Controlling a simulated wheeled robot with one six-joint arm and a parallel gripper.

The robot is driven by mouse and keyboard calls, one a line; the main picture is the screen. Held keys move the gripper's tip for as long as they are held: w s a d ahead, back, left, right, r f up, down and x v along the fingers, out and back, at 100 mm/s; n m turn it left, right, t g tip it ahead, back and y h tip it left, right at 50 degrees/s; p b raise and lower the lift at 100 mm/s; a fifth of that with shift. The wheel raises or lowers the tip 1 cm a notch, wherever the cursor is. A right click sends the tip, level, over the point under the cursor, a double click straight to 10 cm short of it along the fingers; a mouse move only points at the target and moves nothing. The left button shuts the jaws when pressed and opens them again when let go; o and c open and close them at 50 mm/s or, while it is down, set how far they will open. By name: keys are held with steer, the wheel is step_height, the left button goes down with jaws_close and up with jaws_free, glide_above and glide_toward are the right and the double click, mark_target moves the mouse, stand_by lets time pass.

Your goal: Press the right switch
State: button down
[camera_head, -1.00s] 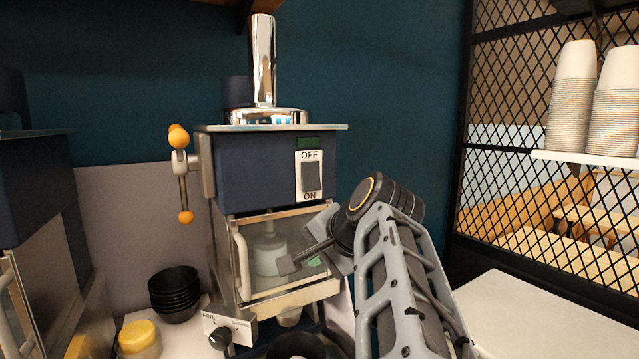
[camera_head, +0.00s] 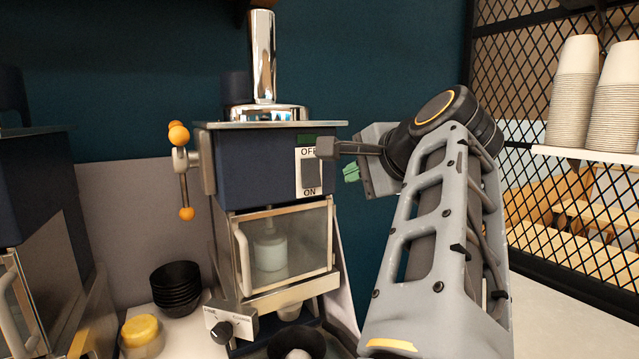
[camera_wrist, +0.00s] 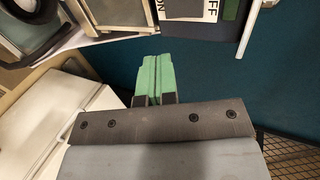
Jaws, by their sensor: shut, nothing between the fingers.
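The switch (camera_head: 311,178) is a dark rocker on a white plate marked OFF at the top and ON at the bottom, on the front of a dark blue machine (camera_head: 250,170). My gripper (camera_head: 350,173) is shut and empty, just right of the machine's front; its green fingertips (camera_wrist: 154,75) are together in the wrist view. A dark part of my arm overlaps the upper right of the switch plate in the head view. The plate also shows at the top of the wrist view (camera_wrist: 190,8), partly cut off. I cannot see any contact between fingertips and switch.
Below the switch is a glass-fronted compartment (camera_head: 322,235) with a handle. A lever with orange knobs (camera_head: 180,133) is on the machine's left side. Black bowls (camera_head: 176,290) and a yellow-lidded jar (camera_head: 141,332) stand at lower left. Stacked cups (camera_head: 573,100) and black mesh (camera_head: 510,110) are at right.

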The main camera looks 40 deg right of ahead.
mark_target(313, 184)
steer(key=p+x, duration=0.1)
steer(key=x, duration=0.3)
steer(key=p+x, duration=0.1)
steer(key=x, duration=0.3)
steer(key=r+p+x, duration=0.1)
steer(key=x, duration=0.4)
steer(key=shift+w+r+p, duration=0.1)
steer(key=shift+w+p, duration=0.2)
steer(key=f+b, duration=0.1)
steer(key=b, duration=0.1)
steer(key=shift+w+d+f+t+b, duration=0.1)
steer(key=shift+w+t+b, duration=0.1)
steer(key=shift+t+b, duration=0.1)
steer(key=shift+w+r, duration=0.1)
steer(key=shift+r, duration=0.35)
steer(key=shift+r+p, duration=0.15)
steer(key=shift+p, duration=0.2)
